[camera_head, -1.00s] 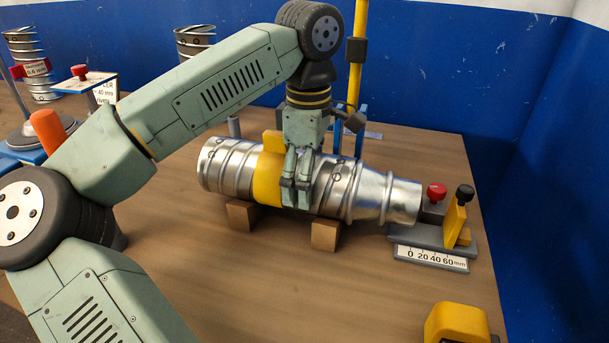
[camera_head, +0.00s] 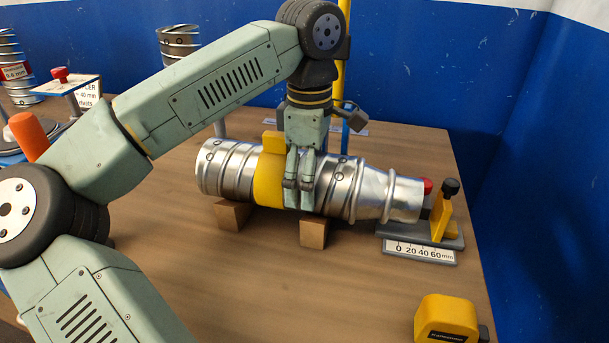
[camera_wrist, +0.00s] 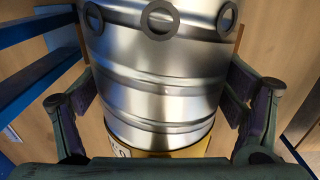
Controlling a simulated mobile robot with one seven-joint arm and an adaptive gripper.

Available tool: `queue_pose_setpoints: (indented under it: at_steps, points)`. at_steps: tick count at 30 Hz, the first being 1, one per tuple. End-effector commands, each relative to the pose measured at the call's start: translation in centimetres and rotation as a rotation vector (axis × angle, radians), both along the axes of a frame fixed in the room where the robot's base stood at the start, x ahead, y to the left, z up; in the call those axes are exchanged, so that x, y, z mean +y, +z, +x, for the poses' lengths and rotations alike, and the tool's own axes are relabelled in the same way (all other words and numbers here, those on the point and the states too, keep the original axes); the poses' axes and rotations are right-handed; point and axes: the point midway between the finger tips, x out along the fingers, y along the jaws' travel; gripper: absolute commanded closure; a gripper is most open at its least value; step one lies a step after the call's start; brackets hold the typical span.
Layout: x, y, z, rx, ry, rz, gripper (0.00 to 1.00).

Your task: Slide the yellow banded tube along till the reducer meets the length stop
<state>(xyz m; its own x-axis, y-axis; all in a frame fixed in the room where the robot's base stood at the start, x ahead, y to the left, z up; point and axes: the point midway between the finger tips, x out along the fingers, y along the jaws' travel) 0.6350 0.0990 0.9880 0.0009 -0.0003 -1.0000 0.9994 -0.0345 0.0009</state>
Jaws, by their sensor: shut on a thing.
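The silver spiral tube (camera_head: 335,185) with its yellow band (camera_head: 270,180) lies across two wooden blocks. Its tapered reducer (camera_head: 398,199) points right. My gripper (camera_head: 303,192) comes down from above and is shut on the tube just right of the band. In the wrist view the tube (camera_wrist: 165,100) sits between my fingers, with the band's edge (camera_wrist: 185,152) at the bottom. The length stop's yellow plate (camera_head: 440,218) stands just right of the reducer's end. A small gap seems to be between them, with a dark part partly hidden behind the reducer; contact cannot be made out.
The wooden blocks (camera_head: 314,233) (camera_head: 233,214) support the tube. A millimetre scale (camera_head: 419,252) lies in front of the stop's grey base. A yellow tape measure (camera_head: 446,319) is at the front right. A blue wall bounds the right and back.

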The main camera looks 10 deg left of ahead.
Motion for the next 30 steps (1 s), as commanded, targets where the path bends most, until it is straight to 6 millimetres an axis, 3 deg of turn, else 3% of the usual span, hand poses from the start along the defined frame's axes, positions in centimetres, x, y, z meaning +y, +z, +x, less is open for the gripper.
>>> queue_pose_setpoints:
  at_steps: [30]
  points:
    - [-2.6, 0.1, -0.1, -0.001, -0.002, -0.001, 0.56]
